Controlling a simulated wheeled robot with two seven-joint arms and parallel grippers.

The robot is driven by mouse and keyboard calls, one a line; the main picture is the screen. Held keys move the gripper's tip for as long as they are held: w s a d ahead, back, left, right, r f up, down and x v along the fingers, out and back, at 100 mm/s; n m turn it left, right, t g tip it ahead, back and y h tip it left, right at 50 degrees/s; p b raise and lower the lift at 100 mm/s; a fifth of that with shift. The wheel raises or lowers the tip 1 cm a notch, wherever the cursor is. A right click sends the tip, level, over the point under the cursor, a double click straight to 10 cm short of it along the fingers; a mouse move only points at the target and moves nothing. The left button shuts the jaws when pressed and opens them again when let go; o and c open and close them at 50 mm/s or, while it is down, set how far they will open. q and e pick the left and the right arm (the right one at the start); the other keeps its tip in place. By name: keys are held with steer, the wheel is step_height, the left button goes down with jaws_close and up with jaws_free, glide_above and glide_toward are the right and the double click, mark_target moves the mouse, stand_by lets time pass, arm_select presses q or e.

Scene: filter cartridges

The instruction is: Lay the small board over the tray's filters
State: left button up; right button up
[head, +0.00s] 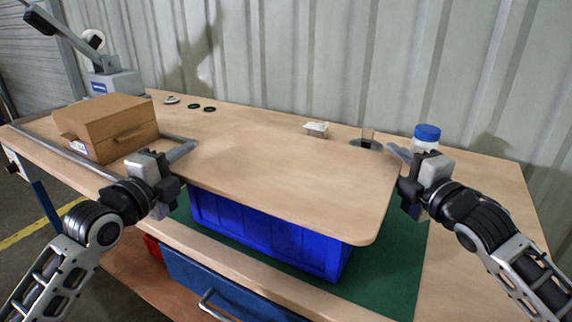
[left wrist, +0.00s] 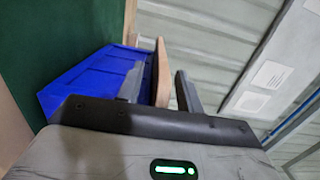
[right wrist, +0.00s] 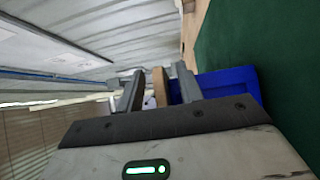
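The small board (head: 285,185) is a pale wooden panel with rounded corners. It lies flat over the blue tray (head: 265,235), overhanging its front wall, and appears to rest on it. Any filters inside are hidden. My left gripper (head: 180,157) is at the board's left edge. In the left wrist view its fingers stand apart either side of the board's edge (left wrist: 161,75), with a gap visible. My right gripper (head: 405,160) is at the right edge. In the right wrist view its fingers also straddle the edge (right wrist: 160,88) with gaps.
The tray stands on a green mat (head: 390,275) on the wooden bench. A cardboard box (head: 108,125) is at the left. A blue drawer (head: 215,285) is below the bench front.

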arm_select(q)
jaws_close()
arm_select(e)
jaws_close()
arm_select(q)
steer(key=shift+r, duration=0.15)
arm_select(e)
steer(key=shift+r, duration=0.15)
